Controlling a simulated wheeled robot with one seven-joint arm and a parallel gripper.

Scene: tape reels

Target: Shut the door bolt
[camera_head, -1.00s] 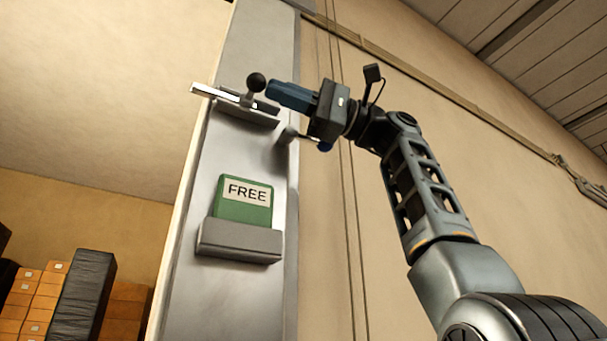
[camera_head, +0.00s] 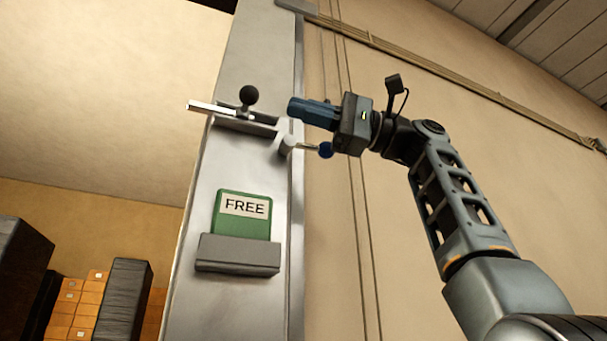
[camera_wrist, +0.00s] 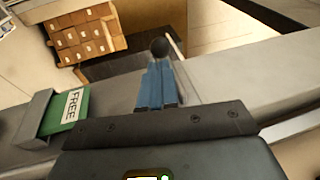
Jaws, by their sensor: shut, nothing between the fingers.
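The door bolt is a pale bar (camera_head: 207,108) in a grey bracket on the metal upright, its left end sticking out past the upright's left edge. A black ball knob (camera_head: 248,95) stands on the bar. My blue-fingered gripper (camera_head: 291,107) is shut and empty, just right of the knob, with a visible gap between them. In the wrist view the knob (camera_wrist: 160,47) shows just beyond my closed fingertips (camera_wrist: 158,66), which partly hide the bolt.
A green "FREE" card (camera_head: 245,206) stands in a grey holder (camera_head: 238,256) lower on the upright. Stacked orange boxes (camera_head: 88,300) and dark wrapped stacks (camera_head: 122,300) are at lower left.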

